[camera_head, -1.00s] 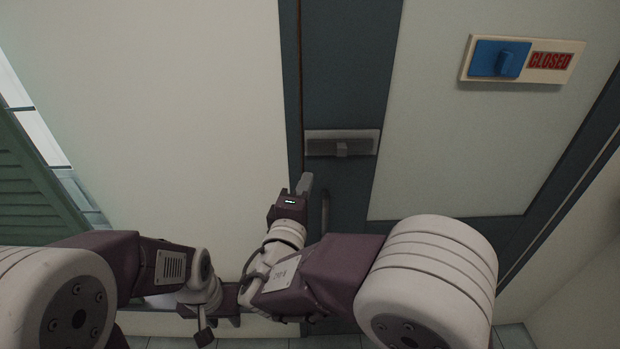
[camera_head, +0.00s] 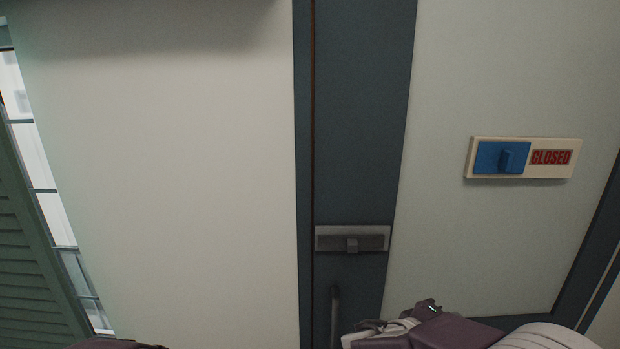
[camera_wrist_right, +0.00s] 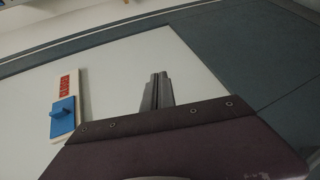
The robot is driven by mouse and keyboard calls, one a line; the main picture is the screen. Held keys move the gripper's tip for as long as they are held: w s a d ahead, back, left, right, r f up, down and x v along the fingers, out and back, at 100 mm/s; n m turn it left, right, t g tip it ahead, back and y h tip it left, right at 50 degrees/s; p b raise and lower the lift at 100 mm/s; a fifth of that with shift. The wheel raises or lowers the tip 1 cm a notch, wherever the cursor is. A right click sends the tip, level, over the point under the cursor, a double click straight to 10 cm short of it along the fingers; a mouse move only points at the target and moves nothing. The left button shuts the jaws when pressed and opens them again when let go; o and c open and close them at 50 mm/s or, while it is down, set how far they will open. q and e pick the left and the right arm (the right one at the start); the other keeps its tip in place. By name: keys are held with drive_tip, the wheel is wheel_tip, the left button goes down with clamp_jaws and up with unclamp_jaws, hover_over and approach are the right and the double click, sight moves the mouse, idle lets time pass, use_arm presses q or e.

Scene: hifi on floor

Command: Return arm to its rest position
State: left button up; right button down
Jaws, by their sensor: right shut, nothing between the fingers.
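Of my left arm only a dark sliver (camera_head: 115,343) shows at the bottom left edge of the head view. The left gripper is out of view.
A dark blue door frame strip (camera_head: 365,100) carries a grey latch (camera_head: 352,239) and a vertical handle (camera_head: 334,315). A sign with a blue slider reads CLOSED (camera_head: 524,158); it also shows in the wrist view (camera_wrist_right: 66,105). Green shutters (camera_head: 30,260) stand at left.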

drive_tip(key=s+d+f+m+g+y, duration=0.4)
drive_tip(key=s+f+g, duration=0.3)
drive_tip(key=s+f, duration=0.4)
drive_tip(key=s+a+f+m+g+y, duration=0.1)
drive_tip(key=s+a+f+m+y, duration=0.15)
drive_tip(key=s+a, duration=0.2)
drive_tip(key=w+a+f+t+y, duration=0.1)
drive_tip(key=a+f+y, duration=0.1)
drive_tip(key=a, duration=0.3)
drive_tip(key=w+a+f+t+y, duration=0.1)
drive_tip(key=a+f+y, duration=0.1)
drive_tip(key=a+y, duration=0.2)
drive_tip(key=shift+w+a, duration=0.4)
drive_tip(key=shift+a, duration=0.15)
drive_tip(key=shift+n, duration=0.25)
